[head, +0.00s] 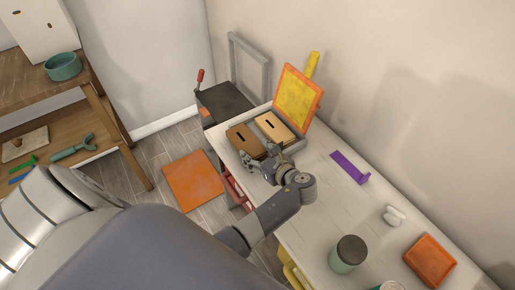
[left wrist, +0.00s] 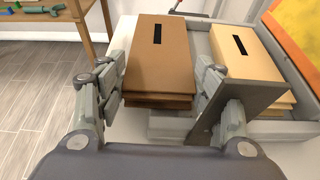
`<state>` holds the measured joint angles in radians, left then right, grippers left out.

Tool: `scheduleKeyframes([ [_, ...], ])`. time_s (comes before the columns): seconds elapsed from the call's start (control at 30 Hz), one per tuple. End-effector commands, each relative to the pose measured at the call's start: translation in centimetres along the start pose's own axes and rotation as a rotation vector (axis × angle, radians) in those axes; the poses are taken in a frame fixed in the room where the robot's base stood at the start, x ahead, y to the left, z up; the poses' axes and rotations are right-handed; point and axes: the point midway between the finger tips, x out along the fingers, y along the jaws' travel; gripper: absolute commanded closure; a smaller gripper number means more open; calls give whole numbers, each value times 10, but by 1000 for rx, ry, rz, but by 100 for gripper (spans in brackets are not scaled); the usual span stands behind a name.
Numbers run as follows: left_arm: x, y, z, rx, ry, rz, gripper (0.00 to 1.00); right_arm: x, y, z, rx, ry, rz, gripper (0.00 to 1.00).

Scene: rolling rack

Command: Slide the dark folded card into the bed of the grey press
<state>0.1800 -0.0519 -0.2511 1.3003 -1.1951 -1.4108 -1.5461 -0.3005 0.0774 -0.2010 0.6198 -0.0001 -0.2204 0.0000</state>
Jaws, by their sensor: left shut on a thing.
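The dark folded card (head: 241,138) is a brown stack of layers with a black slot in its top. It lies at the left end of the white top, beside the grey press bed (head: 295,148). In the left wrist view the card (left wrist: 156,72) sits between the two fingers of my left gripper (left wrist: 158,100), which is shut on its near end. The grey bed (left wrist: 198,42) has raised walls and is right of the card. A lighter tan card (head: 273,127) with a slot lies in it. My right gripper is not in view.
An orange-framed yellow panel (head: 297,97) stands raised behind the bed. A dark box with a red-handled lever (head: 201,76) is beyond the far end. A purple bracket (head: 349,167), a green jar (head: 348,255) and an orange tray (head: 430,260) stand on the white top.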

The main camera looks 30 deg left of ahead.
Motion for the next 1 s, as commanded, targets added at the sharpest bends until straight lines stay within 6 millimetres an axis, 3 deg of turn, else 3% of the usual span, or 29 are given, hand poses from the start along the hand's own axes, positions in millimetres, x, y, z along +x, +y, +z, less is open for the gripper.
scheduleKeyframes([
  [0.23,2,0,-4,-1,-1,-1,62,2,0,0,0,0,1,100],
  [0.27,2,0,-5,-1,-1,-1,36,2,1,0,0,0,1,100],
  [0.37,2,0,-5,-1,0,-1,15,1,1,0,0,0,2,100],
  [0.77,-3,-1,-6,0,4,-3,15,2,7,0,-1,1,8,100],
  [1.0,-40,-1,-7,0,6,-5,15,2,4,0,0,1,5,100],
])
